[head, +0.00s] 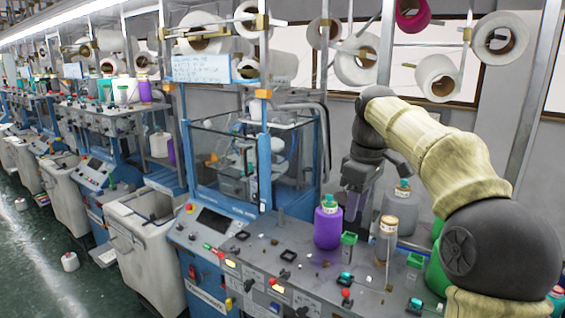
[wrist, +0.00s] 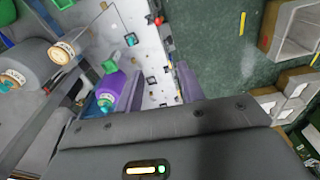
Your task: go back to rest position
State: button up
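My gripper (head: 353,200) hangs from my arm above the rear of the machine's control panel, just right of the purple cone (head: 328,228) in the head view. In the wrist view my gripper (wrist: 160,76) shows two grey fingers standing apart, with the panel visible between them and nothing held. The purple cone (wrist: 114,84) shows left of the fingers there, partly hidden by one of them. My arm is stretched forward from the right side of the head view, bent down at the wrist.
Green cones are partly hidden behind my arm. The panel (head: 255,268) carries small knobs and switches. White yarn rolls (head: 358,60) hang above. The aisle floor (head: 40,255) at left is mostly clear.

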jog(key=s+a+f+m+t+b, duration=0.1)
jog(key=s+f+m+b, duration=0.3)
jog(key=f, duration=0.9)
jog(key=s+a+f+m, duration=0.1)
jog(key=s+f+m, duration=0.2)
jog(key=s+f, duration=0.7)
jog(key=s+d+f+m, duration=0.1)
jog(key=s+f, duration=0.1)
jog(key=f, duration=0.3)
jog(key=s+f+m+b, duration=0.1)
jog(key=s+f+m, duration=0.1)
jog(key=f, duration=0.3)
jog(key=shift+s+d+t+h, duration=0.4)
jog(key=shift+s, duration=0.4)
